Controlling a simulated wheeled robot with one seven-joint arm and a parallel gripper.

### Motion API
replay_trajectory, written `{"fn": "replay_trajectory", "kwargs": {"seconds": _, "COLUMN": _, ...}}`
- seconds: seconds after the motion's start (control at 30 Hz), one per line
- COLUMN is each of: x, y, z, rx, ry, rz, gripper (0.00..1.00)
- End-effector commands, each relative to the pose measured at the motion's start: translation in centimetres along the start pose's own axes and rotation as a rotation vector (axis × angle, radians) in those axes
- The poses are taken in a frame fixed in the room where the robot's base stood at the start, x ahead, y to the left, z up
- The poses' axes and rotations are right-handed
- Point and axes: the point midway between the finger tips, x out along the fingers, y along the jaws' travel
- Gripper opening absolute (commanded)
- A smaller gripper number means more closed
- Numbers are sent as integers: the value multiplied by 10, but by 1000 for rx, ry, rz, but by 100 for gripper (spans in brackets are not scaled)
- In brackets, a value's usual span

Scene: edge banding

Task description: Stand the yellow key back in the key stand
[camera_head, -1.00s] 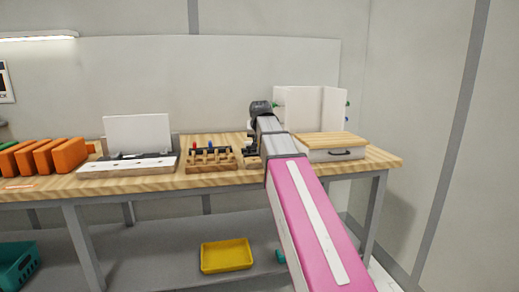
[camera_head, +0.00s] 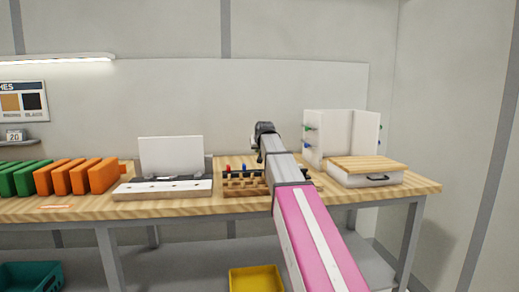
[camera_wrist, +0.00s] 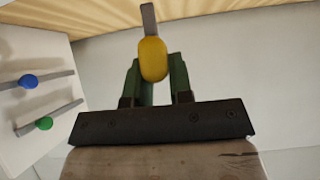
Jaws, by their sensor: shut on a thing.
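The yellow key (camera_wrist: 152,58) is in the wrist view, with its rounded yellow head between the green fingers and its grey shaft pointing up in the picture. My gripper (camera_wrist: 155,66) is shut on the head. In the head view the dark end of my arm (camera_head: 264,130) is over the back of the bench, and the yellow key cannot be made out there. The key stand (camera_head: 240,187) appears to be the low wooden rack on the bench, with a red and a blue top showing. My arm hides its right part.
A white upright panel (camera_head: 334,133) with blue and green keys stands to the right, close by in the wrist view (camera_wrist: 22,108). A wood-topped box (camera_head: 362,172) is in front of it. A white fixture (camera_head: 165,187) and orange and green blocks (camera_head: 75,177) are to the left.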

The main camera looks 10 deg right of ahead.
Motion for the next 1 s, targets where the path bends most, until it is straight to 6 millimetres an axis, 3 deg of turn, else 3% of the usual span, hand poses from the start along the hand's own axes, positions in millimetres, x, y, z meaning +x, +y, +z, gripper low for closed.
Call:
{"fn": "replay_trajectory", "kwargs": {"seconds": 0.5, "x": 24, "y": 0, "z": 32, "rx": 0, "ry": -2, "rz": 0, "gripper": 0}}
{"fn": "replay_trajectory", "kwargs": {"seconds": 1.0, "x": 27, "y": 0, "z": 34, "rx": 0, "ry": -1, "rz": 0, "gripper": 0}}
